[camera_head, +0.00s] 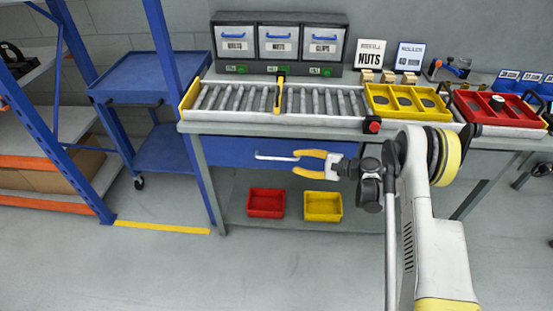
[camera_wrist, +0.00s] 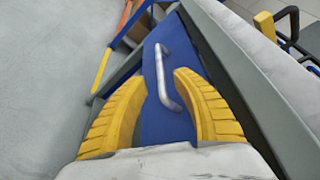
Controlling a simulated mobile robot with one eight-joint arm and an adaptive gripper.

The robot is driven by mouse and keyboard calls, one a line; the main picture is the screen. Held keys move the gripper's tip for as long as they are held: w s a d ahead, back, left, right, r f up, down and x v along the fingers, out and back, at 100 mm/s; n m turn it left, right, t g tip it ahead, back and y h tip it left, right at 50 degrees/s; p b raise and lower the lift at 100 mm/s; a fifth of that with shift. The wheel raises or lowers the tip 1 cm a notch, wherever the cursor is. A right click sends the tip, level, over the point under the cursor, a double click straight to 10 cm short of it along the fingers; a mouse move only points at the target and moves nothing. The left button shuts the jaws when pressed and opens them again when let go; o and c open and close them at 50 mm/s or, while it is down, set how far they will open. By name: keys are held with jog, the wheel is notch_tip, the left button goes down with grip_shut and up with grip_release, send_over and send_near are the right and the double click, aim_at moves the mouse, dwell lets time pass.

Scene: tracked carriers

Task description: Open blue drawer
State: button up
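The blue drawer (camera_head: 225,152) sits under the workbench top, and its front looks closed. Its silver bar handle (camera_head: 272,156) is on the front; in the wrist view the handle (camera_wrist: 161,62) runs lengthwise up the blue front (camera_wrist: 150,125). My gripper (camera_head: 298,162), with yellow fingers, is just right of the handle in the head view. The fingers are spread apart with nothing held between them. In the wrist view my gripper (camera_wrist: 160,78) has the handle's lower part between its fingers in the picture; I see no clear contact. My arm hides the drawer's right part.
The workbench carries a roller conveyor (camera_head: 225,112), a yellow tray (camera_head: 380,110) and a red tray (camera_head: 470,115). Red (camera_head: 266,203) and yellow (camera_head: 323,207) bins stand on the lower shelf. A blue cart (camera_head: 165,150) stands left. The floor in front is clear.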

aim_at(282, 159)
jog(key=b+x, duration=0.2)
jog(key=x, duration=0.4)
jog(key=shift+a+f, duration=0.2)
jog(key=shift+a, duration=0.05)
jog(key=shift+x, duration=0.75)
jog(key=shift+w+r, duration=0.1)
grip_shut()
